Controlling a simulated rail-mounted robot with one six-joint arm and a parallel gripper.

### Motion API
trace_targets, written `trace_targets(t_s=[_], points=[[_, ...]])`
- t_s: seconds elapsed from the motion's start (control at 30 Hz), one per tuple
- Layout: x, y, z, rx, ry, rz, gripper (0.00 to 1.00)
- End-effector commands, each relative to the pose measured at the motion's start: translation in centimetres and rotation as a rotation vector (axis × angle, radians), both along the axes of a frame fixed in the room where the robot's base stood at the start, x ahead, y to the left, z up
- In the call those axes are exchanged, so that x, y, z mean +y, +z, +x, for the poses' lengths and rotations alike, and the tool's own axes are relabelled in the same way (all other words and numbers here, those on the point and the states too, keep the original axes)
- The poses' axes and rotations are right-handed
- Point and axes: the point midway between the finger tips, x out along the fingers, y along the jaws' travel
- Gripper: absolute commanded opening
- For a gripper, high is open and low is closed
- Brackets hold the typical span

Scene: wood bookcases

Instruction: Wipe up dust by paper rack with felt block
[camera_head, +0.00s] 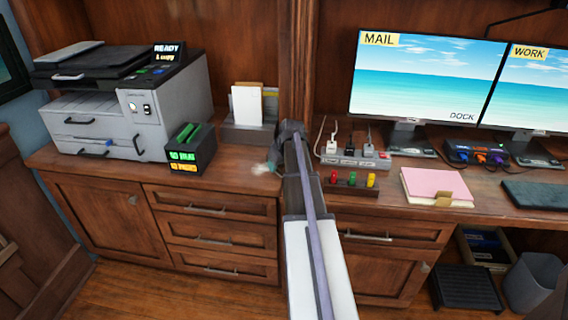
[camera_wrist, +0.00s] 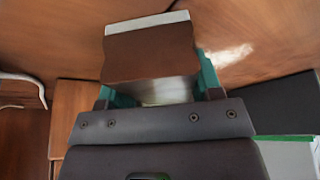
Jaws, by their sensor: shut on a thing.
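The paper rack (camera_head: 240,134) is grey, holds white and tan sheets, and stands on the wooden counter against the back panel. A pale dust patch (camera_head: 261,168) lies on the counter in front of it. It also shows in the wrist view as a whitish smear (camera_wrist: 232,55), to the right of the felt block. My gripper (camera_head: 273,160) is beside the dust, mostly hidden by my arm in the head view. In the wrist view its teal fingers (camera_wrist: 160,88) are shut on the felt block (camera_wrist: 150,54), brown with a pale strip along its far edge. I cannot tell whether the block touches the counter.
A power strip (camera_head: 352,158) and a rack of coloured pieces (camera_head: 350,182) are right of my arm.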

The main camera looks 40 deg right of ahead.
Motion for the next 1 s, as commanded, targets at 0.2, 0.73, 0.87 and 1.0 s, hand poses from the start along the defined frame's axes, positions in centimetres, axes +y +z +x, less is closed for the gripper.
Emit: trace_targets(t_s=[0.2, 0.73, 0.87, 1.0], points=[[1.3, 0.1, 1.7, -0.001, 0.001, 0.0, 0.4], [3.6, -0.2, 4.6, -0.002, 0.001, 0.0, 0.4], [3.7, -0.2, 4.7, -0.002, 0.0, 0.001, 0.4], [4.1, -0.2, 5.2, -0.002, 0.003, 0.001, 0.4]])
